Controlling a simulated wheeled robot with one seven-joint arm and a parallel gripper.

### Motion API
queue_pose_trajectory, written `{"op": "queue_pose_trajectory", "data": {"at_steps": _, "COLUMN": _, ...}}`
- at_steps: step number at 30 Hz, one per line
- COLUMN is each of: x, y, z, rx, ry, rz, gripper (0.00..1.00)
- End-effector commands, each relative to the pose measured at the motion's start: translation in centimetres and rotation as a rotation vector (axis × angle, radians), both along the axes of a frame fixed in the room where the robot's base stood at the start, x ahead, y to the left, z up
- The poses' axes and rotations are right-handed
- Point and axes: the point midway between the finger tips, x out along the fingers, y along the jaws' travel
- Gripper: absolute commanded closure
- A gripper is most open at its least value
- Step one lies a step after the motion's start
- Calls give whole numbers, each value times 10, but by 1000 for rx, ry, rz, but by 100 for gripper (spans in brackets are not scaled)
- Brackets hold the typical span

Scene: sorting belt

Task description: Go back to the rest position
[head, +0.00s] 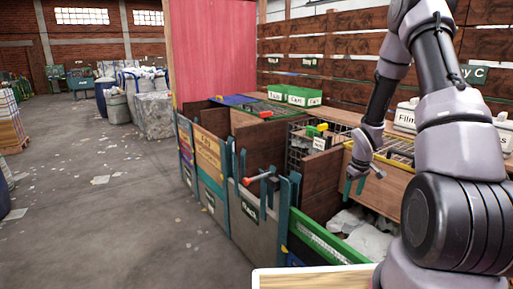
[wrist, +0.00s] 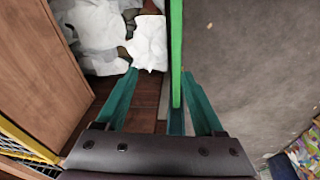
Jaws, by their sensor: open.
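My gripper (head: 361,186) hangs from my arm on the right side of the head view, fingers pointing down over the row of sorting bins. In the wrist view my gripper (wrist: 162,84) shows two teal fingers spread wide with nothing held between them. Below it lies a bin with crumpled white material (wrist: 105,32), also seen in the head view (head: 362,234). The bin's green front edge (wrist: 175,50) runs beneath the gap between the fingers. The exact height of the fingers above this edge is hard to tell.
Wooden partitions (head: 325,185) and a wire basket (head: 303,150) stand beside my gripper. Green labelled boxes (head: 304,97) and white labelled containers (head: 405,117) sit on the back shelf. A red-tipped object (head: 262,178) rests at the bins' front edge. The grey floor (head: 100,200) at left is mostly open.

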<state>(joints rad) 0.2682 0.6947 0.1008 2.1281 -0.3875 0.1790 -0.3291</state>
Motion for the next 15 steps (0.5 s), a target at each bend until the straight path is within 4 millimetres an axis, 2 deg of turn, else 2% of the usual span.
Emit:
{"op": "queue_pose_trajectory", "data": {"at_steps": 1, "x": 2, "y": 2, "z": 32, "rx": -10, "ry": -27, "rz": -32, "gripper": 30}}
{"op": "queue_pose_trajectory", "data": {"at_steps": 6, "x": -7, "y": 12, "z": 121, "rx": -13, "ry": -91, "rz": -163, "gripper": 30}}
{"op": "queue_pose_trajectory", "data": {"at_steps": 11, "x": -30, "y": 27, "z": 197, "rx": 14, "ry": -154, "rz": -283, "gripper": 30}}
{"op": "queue_pose_trajectory", "data": {"at_steps": 15, "x": -60, "y": 43, "z": 255, "rx": 60, "ry": -208, "rz": -382, "gripper": 30}}
